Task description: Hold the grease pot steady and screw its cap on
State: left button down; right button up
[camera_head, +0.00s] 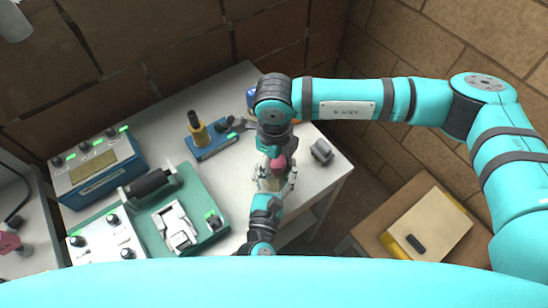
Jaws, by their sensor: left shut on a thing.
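The grease pot (270,184) is a small pale vessel near the front right part of the white table. My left gripper (272,178) reaches up from the bottom of the picture and is shut on the pot, with a finger on each side. A pinkish-red cap (278,163) shows at the top of the pot. Whether it is seated or just above the rim cannot be told. My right gripper (275,152) points down from above, right at the cap. Its fingertips are small and partly hidden, so its opening is unclear.
A grey block (321,151) lies close to the right of the pot. A blue-based device with a yellow part (200,135) stands to the left. A green case (205,190) and a blue control box (95,165) fill the left. A lower wooden table (460,190) stands at right.

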jog(key=shift+o, duration=0.5)
jog(key=shift+d+f, duration=0.1)
jog(key=shift+d, duration=0.05)
jog(key=shift+r, duration=2.5)
